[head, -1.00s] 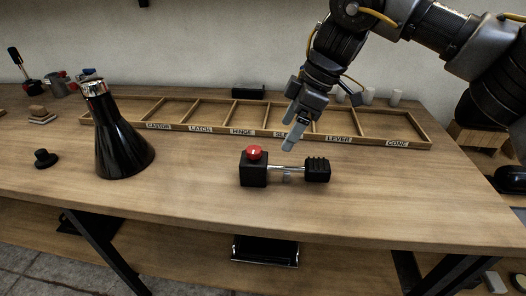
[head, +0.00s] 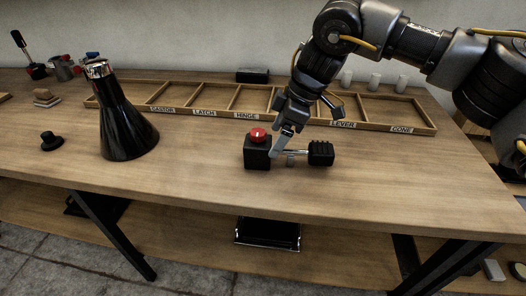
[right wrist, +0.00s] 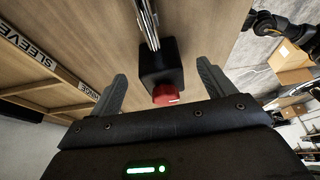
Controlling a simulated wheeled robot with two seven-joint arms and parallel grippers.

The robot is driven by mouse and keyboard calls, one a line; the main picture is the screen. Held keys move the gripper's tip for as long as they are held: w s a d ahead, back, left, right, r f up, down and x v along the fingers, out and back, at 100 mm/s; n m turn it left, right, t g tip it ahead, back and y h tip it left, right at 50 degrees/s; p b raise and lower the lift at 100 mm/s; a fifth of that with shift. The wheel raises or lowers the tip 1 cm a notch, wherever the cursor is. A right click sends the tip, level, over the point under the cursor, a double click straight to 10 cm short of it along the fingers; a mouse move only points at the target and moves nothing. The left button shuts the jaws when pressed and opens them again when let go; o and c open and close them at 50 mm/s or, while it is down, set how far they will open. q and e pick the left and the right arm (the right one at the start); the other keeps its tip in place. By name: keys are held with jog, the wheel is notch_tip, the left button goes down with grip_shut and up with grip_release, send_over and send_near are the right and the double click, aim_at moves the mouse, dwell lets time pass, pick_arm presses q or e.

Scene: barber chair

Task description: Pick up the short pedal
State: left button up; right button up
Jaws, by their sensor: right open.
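The short pedal (head: 295,152) lies on the wooden table. It has a black block with a red knob (head: 258,134) at its left end, a thin metal bar, and a ribbed black pad (head: 321,153) at its right end. My right gripper (head: 281,143) is open and points down at the bar near the block. In the right wrist view the gripper's two fingers (right wrist: 163,88) stand on either side of the block (right wrist: 160,65), apart from it, with the metal bar running away toward the top. My left gripper is not in view.
A divided wooden tray (head: 160,110) with labelled compartments lies behind the pedal. A black cone with a metal top (head: 125,130) and a small black knob (head: 51,141) stand to the left. Several pale cylinders (head: 374,81) stand behind the tray. The table's front is clear.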

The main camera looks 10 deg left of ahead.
jog(key=shift+x, duration=1.4)
jog(key=shift+c, duration=0.4)
jog(key=shift+r, duration=0.1)
jog(key=c, duration=1.4)
